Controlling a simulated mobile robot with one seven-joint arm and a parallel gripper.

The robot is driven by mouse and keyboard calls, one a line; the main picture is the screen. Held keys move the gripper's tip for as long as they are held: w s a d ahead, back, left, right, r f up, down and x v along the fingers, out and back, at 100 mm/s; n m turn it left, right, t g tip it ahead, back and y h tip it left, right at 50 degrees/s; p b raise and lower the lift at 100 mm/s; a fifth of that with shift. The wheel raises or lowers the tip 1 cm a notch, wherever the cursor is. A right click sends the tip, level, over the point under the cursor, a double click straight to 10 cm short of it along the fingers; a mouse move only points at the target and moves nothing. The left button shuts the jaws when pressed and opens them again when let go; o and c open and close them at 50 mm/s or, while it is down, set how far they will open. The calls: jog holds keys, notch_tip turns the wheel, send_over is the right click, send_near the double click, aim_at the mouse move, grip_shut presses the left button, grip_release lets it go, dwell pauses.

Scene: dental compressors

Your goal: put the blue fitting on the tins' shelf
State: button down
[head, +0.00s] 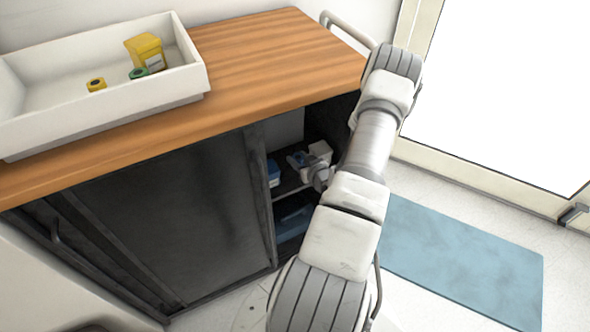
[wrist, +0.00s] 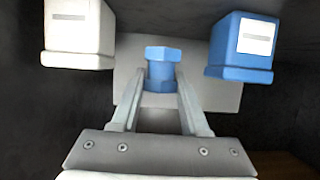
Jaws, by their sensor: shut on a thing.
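The blue fitting (wrist: 161,70), with wide ends and a narrower middle, is between the fingertips of my gripper (wrist: 161,90) in the wrist view. My gripper is shut on it. A white tin (wrist: 78,30) is to its left and a blue tin (wrist: 240,46) to its right, both apart from it. In the head view my gripper (head: 299,160) reaches into the open right part of the dark cabinet, above the tins' shelf (head: 288,187). The blue tin (head: 273,172) and the white tin (head: 320,150) show there. I cannot tell whether the fitting touches the shelf.
The cabinet's dark sliding door (head: 180,220) covers the left part of the opening. A wooden top (head: 270,55) lies above, with a white tray (head: 110,108) holding a yellow box and small rolls. A lower compartment (head: 292,218) holds something blue. A blue mat (head: 465,260) lies on the floor.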

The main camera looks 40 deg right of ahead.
aim_at(295, 174)
jog(key=shift+w+a+f, duration=0.15)
jog(key=shift+w+f, duration=0.25)
jog(key=shift+w, duration=0.1)
jog(key=shift+f+b, duration=0.85)
jog(key=shift+f, duration=1)
jog(key=shift+f, duration=0.1)
jog(key=shift+f, duration=0.15)
jog(key=shift+c, duration=2)
grip_release()
jog(key=shift+r, duration=0.3)
jog(key=p+v, duration=0.3)
jog(key=v, duration=0.9)
